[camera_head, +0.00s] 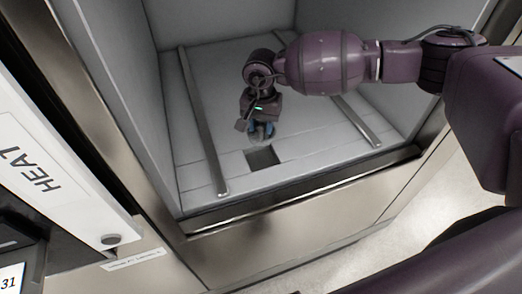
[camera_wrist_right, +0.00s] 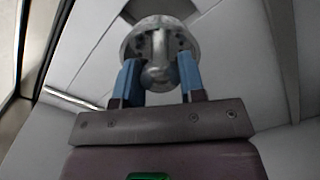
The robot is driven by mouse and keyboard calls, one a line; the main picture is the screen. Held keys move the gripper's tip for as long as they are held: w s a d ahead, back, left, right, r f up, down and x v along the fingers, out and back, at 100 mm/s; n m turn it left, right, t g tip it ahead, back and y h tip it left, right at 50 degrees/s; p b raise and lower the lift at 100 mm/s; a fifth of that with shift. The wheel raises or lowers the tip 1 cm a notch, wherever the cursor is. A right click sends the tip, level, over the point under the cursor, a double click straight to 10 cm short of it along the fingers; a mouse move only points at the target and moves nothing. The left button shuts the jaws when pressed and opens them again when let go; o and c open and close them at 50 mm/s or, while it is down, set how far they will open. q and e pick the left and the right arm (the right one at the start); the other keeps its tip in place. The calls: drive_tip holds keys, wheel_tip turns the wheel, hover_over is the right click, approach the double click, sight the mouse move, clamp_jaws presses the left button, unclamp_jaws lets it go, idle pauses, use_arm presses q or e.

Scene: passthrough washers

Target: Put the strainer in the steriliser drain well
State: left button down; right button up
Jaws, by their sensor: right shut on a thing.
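The strainer (camera_wrist_right: 159,35) is a round grey metal piece with small holes and a central knob. My right gripper (camera_wrist_right: 159,78) is shut on that knob with its blue fingers. In the head view the right gripper (camera_head: 262,130) points down inside the chamber, and the strainer (camera_head: 261,139) shows only as a small grey shape below its fingers. The drain well (camera_head: 263,157) is a dark square opening in the chamber floor, just nearer to the front than the strainer. The strainer appears to be above the floor, beside the opening; the exact height is unclear. My left gripper is not in view.
The steriliser chamber floor (camera_head: 205,178) is pale, with a metal rail (camera_head: 203,120) on the left and another (camera_head: 358,122) on the right. A raised metal front edge (camera_head: 300,190) borders it. A panel marked HEAT (camera_head: 45,165) stands at the left.

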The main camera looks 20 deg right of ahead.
wheel_tip(320, 180, down, 11)
drive_tip(key=shift+r+b, duration=0.1)
drive_tip(key=shift+b, duration=0.2)
idle(0.4)
drive_tip(key=shift+f, duration=0.25)
drive_tip(key=o, duration=1)
drive_tip(key=shift+r, duration=0.1)
wheel_tip(320, 180, up, 12)
drive_tip(key=shift+r, duration=0.15)
